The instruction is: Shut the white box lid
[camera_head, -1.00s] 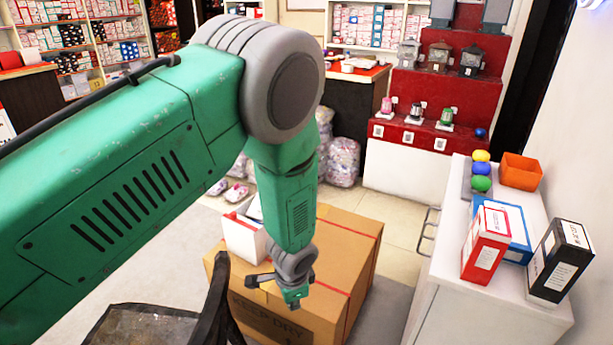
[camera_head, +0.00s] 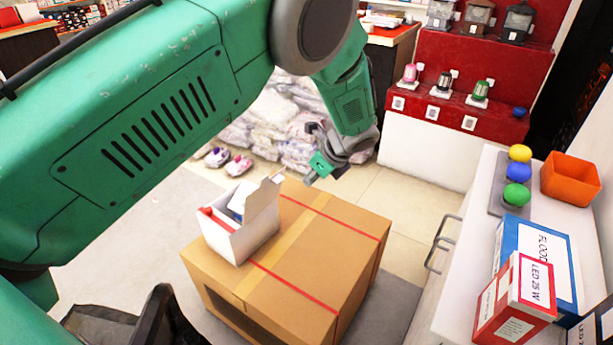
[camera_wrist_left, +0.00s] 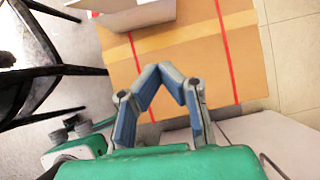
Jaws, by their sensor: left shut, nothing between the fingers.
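Part of the white box (camera_wrist_left: 140,15) shows there at the top edge. My right gripper is not in view.
A white cabinet (camera_head: 455,290) at the right bears colored balls, an orange bin (camera_head: 571,179) and several product boxes. Wrapped bags (camera_head: 270,120) lie behind the cardboard box. A dark chair (camera_head: 160,315) is at the front left.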

